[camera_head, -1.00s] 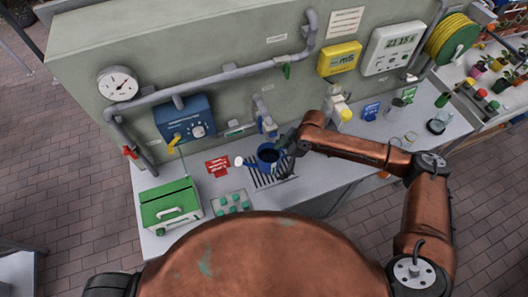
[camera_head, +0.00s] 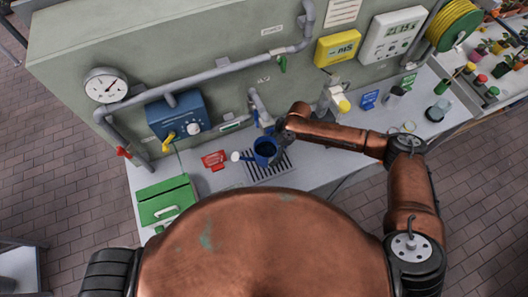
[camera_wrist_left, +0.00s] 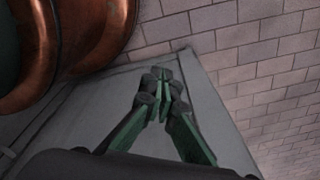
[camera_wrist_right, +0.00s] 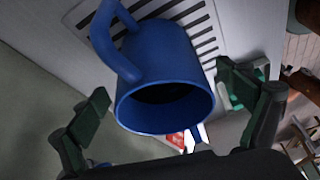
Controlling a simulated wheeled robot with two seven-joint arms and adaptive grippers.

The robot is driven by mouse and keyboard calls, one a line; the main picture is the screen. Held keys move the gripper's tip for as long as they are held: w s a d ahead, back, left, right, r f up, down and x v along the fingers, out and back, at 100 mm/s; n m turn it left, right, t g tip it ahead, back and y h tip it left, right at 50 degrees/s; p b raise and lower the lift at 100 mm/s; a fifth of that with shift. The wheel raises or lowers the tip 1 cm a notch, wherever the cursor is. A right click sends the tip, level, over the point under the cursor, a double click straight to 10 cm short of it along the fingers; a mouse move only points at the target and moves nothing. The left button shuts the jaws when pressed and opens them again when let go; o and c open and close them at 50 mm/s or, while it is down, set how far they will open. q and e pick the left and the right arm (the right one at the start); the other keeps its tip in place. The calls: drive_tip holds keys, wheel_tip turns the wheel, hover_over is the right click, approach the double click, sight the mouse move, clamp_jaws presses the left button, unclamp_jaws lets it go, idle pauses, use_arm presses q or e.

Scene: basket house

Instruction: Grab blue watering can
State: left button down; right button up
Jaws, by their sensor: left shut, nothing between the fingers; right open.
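The blue watering can (camera_head: 265,148) stands upright on the slotted drain grille of the workbench, its pale spout end pointing left. In the right wrist view the can (camera_wrist_right: 165,75) fills the middle, its open mouth facing the camera and its handle at upper left. My right gripper (camera_head: 281,150) is at the can's right side in the head view. In the right wrist view my right gripper (camera_wrist_right: 165,102) is open, with a finger on each side of the can; I cannot tell whether they touch it. My left gripper (camera_wrist_left: 163,86) is shut and empty, away from the can.
The drain grille (camera_head: 278,172) is under the can. A red sign (camera_head: 213,160) and a green box (camera_head: 165,200) stand to its left. A tap (camera_head: 258,108) and a wall panel with pipes are behind. A bottle with a yellow part (camera_head: 341,104) is to the right.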

sight(264, 154)
drive_tip(key=shift+a+f, duration=0.1)
drive_tip(key=shift+f, duration=0.15)
drive_tip(key=p+x, duration=0.1)
drive_tip(key=x, duration=0.3)
drive_tip(key=shift+a+f+p, duration=0.1)
drive_tip(key=shift+a+p, duration=0.1)
drive_tip(key=shift+p, duration=0.15)
drive_tip(key=shift+a+f, duration=0.1)
drive_tip(key=shift+f, duration=0.1)
use_arm(q)
drive_tip(key=shift+w+r, duration=0.65)
drive_tip(key=shift+r, duration=0.35)
use_arm(e)
drive_tip(key=shift+c, duration=0.5)
drive_tip(key=shift+c, duration=0.7)
use_arm(q)
drive_tip(key=shift+s, duration=0.15)
use_arm(e)
drive_tip(key=c, duration=1.7)
